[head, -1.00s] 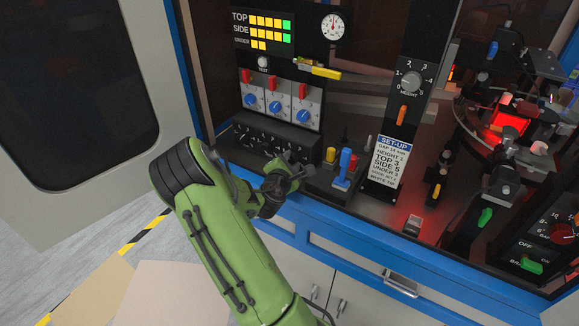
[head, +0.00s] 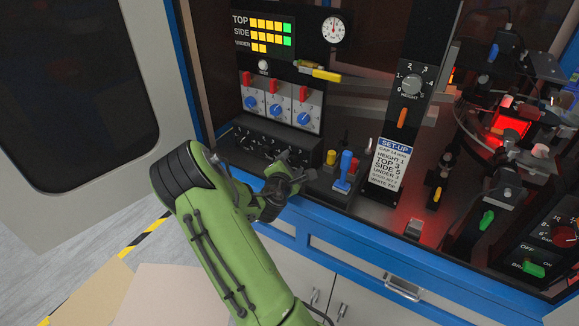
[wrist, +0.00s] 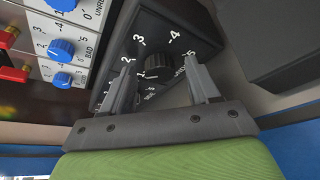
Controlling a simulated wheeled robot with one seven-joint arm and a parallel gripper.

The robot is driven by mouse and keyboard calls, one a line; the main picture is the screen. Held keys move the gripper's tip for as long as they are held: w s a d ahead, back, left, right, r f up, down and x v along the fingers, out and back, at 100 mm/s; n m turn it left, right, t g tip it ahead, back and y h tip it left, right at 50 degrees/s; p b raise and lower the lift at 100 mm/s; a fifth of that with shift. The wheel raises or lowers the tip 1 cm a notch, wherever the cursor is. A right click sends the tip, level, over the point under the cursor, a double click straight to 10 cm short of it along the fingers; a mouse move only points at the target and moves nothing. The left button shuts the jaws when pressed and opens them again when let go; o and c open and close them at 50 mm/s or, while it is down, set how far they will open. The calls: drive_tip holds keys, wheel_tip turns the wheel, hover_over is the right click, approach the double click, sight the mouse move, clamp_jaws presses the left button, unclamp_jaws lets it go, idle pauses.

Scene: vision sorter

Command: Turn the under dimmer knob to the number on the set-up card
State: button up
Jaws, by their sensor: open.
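A black dimmer knob (wrist: 157,63) with numbers 1 to 5 around it shows in the wrist view, between the fingers of my gripper (wrist: 159,66). Its pointer is too dark to read, and its label is partly hidden. My gripper is open, one finger on each side of the knob; I cannot tell whether either touches it. In the head view my gripper (head: 290,160) is at the right end of the black dimmer box (head: 240,130) and hides that knob. The white set-up card (head: 389,165) stands to the right and appears to read UNDER 3.
Blue knobs (head: 277,111) and red switches (head: 275,83) are above the box. A blue lever (head: 345,168) and a yellow button (head: 331,157) stand just right of my gripper. A lit panel (head: 265,32) has rows TOP, SIDE and UNDER. The blue cabinet edge (head: 350,250) runs in front.

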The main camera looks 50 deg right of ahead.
drive_tip(key=b+v, duration=1.1)
drive_tip(key=v, duration=0.4)
drive_tip(key=shift+s+a, duration=0.2)
drive_tip(key=shift+a, duration=0.1)
drive_tip(key=shift+r, duration=0.15)
